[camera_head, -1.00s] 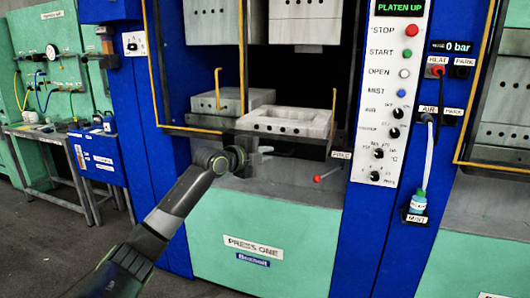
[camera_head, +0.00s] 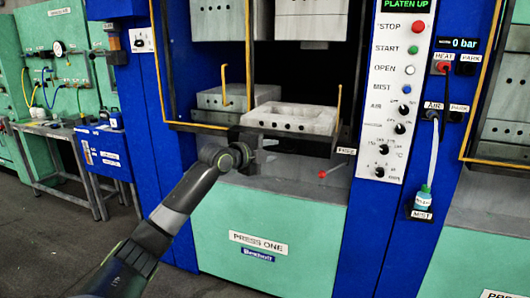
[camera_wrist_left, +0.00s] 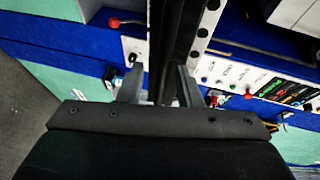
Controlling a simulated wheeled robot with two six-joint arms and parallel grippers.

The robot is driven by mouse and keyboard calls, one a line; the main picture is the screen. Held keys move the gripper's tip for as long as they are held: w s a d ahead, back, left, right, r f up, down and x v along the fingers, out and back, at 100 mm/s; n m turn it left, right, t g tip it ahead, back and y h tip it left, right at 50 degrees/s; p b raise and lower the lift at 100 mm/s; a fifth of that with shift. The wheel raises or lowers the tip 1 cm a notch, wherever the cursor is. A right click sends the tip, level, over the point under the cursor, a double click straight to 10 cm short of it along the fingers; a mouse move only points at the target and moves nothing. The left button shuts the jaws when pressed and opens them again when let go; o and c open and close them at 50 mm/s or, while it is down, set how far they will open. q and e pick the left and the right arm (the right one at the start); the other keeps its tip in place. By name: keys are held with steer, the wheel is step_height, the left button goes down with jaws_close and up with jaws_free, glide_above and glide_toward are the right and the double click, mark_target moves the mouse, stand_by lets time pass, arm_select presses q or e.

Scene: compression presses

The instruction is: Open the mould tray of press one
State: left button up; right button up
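Press one stands in the middle of the head view, with the label "PRESS ONE" (camera_head: 258,243) on its green front. Its mould tray (camera_head: 292,119) is a pale grey block with a shallow recess, on a dark support inside the press opening. My left gripper (camera_head: 262,148) is at the tray's front left, at the level of the dark front edge; the arm hides part of that edge. In the left wrist view my left gripper's two fingers (camera_wrist_left: 161,75) stand apart, with a dark bar (camera_wrist_left: 172,45) between and beyond them. Contact cannot be told. My right gripper is not in view.
A red-knobbed lever (camera_head: 322,174) sticks out right of the gripper. Yellow upright bars (camera_head: 338,104) flank the opening. The control panel (camera_head: 398,92) is on the blue column, its display reading "PLATEN UP". A small bottle (camera_head: 422,200) hangs right. A side bench (camera_head: 50,130) stands left.

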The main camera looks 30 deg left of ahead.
arm_select(q)
steer(key=shift+s+a+r, duration=0.1)
steer(key=shift+s+a, duration=0.1)
steer(key=shift+s, duration=0.4)
steer(key=p+v, duration=1)
steer(key=v, duration=0.6)
